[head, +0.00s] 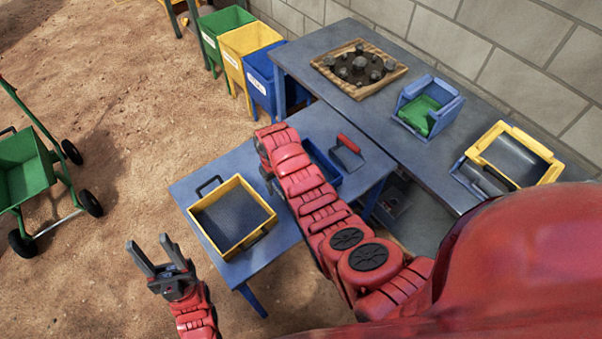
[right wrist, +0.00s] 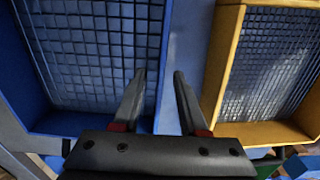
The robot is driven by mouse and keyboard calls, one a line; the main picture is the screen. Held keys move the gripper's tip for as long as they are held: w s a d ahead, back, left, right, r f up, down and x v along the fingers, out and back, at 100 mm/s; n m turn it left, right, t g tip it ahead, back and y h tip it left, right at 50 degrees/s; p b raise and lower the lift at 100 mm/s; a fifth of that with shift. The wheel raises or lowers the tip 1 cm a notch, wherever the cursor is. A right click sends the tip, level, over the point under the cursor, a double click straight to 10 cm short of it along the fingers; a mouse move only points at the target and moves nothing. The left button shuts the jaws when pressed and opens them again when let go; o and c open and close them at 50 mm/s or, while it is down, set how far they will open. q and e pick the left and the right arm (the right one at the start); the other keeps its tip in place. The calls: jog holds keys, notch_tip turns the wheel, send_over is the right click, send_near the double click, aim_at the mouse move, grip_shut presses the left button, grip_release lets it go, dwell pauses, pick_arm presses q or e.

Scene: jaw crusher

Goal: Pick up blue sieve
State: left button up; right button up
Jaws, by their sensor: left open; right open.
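The blue sieve (head: 320,160) sits on the lower blue-grey table, partly hidden behind my right arm in the head view. In the right wrist view its mesh and frame (right wrist: 95,60) fill the left side. My right gripper (right wrist: 160,75) is open and empty above the blue sieve's right wall, one finger on each side of it in the picture; contact cannot be told. In the head view the right gripper's fingers are hidden behind the arm. My left gripper (head: 152,256) is open and empty, off the table's left side.
A yellow sieve (head: 262,200) sits beside the blue one, also in the right wrist view (right wrist: 225,75). A red-handled tool (head: 348,152) lies behind. The upper bench (head: 385,100) holds a wooden rock tray (head: 328,75). A green cart (head: 25,170) stands left.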

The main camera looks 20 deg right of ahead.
grip_shut()
dwell(1.4)
